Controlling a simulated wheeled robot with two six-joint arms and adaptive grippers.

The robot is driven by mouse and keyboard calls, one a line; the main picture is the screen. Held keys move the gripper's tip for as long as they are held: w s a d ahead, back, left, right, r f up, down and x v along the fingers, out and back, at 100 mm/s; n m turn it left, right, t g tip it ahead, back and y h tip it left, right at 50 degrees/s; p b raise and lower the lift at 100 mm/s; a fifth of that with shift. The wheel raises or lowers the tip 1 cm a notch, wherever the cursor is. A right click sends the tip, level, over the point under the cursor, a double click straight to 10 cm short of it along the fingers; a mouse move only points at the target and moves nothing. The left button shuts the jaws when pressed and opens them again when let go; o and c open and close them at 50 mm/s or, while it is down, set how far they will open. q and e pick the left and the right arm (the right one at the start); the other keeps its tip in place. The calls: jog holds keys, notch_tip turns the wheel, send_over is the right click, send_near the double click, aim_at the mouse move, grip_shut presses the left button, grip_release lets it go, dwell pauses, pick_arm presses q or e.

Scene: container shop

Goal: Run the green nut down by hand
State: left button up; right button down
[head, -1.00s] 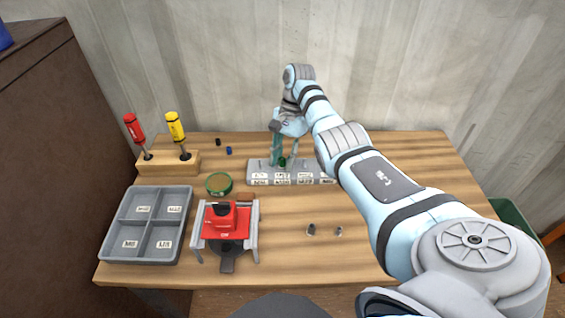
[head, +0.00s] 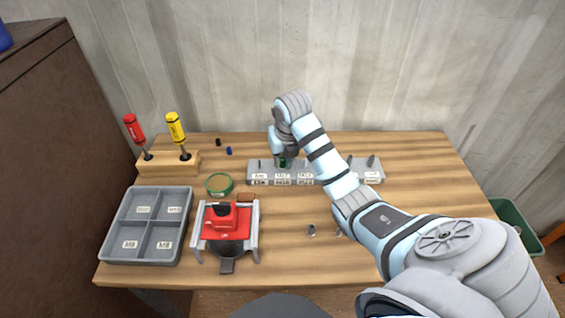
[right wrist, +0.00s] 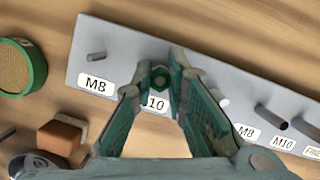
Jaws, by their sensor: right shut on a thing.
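The green nut (right wrist: 160,76) sits at the second post of the grey labelled stud rack (right wrist: 118,48), by a label ending in "10". The nut also shows as a small green spot in the head view (head: 283,163), partly hidden by my wrist. My right gripper (right wrist: 160,72) is over the rack from above, with its fingertips shut on the green nut from both sides. How far down the stud the nut sits cannot be told. My left gripper is not in view.
A grey four-compartment tray (head: 150,223), a red device in a grey stand (head: 221,218), a round green-rimmed tin (head: 219,184) and a wooden screwdriver block (head: 160,163) are at the left. Small nuts lie at the front middle (head: 311,230). The table's right side is clear.

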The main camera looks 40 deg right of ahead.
jog(key=shift+m, duration=0.3)
jog(key=c, duration=1.5)
grip_release()
jog(key=shift+a, duration=0.15)
jog(key=shift+c, duration=1.4)
